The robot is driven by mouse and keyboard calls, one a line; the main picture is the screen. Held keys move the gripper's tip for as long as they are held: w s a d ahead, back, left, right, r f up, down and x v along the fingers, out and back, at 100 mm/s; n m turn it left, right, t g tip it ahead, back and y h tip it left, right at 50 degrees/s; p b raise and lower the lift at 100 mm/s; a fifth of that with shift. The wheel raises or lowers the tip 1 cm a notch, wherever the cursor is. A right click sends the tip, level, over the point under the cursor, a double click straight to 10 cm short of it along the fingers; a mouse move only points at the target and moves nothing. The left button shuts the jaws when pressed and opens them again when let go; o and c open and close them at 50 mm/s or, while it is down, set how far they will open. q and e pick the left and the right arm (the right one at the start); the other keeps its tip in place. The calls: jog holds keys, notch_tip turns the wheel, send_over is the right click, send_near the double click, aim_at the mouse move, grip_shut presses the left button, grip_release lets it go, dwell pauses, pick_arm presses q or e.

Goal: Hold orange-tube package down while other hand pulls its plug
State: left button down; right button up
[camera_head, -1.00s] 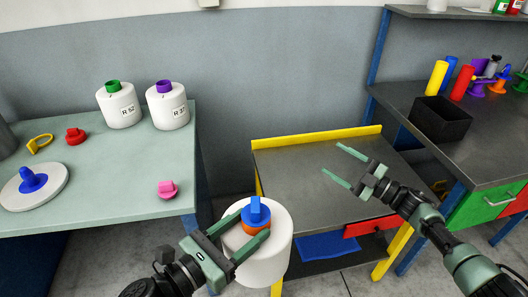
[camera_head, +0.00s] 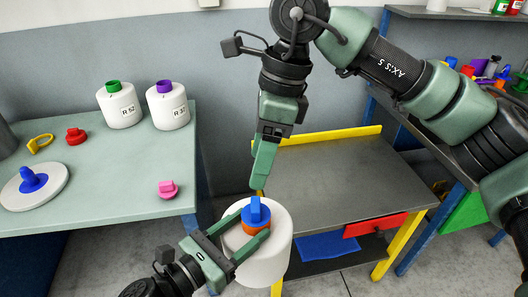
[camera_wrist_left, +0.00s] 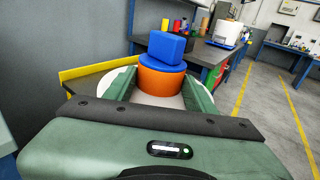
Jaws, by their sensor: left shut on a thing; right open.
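The orange-tube package is a white yarn bobbin (camera_head: 268,262) at the lower middle of the head view. A blue plug (camera_head: 257,213) with an upright grip sits in its orange tube (camera_head: 248,229). My left gripper (camera_head: 254,224) is shut on the orange tube, one finger on each side. The left wrist view shows the blue plug (camera_wrist_left: 167,48) on top of the orange tube (camera_wrist_left: 160,80) between the fingers. My right gripper (camera_head: 259,185) is open and empty, pointing down just above the plug; its fingers overlap in the head view.
A grey cart (camera_head: 340,180) stands behind the package.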

aim_at(255, 203)
jog(key=shift+t+h, duration=0.4)
jog(key=f, duration=0.7)
jog(key=a+f, duration=0.1)
jog(key=f, duration=0.3)
jog(key=shift+f, duration=0.1)
grip_shut()
jog(key=shift+r, duration=0.2)
jog(key=shift+a+r, duration=0.1)
jog(key=shift+r, duration=0.85)
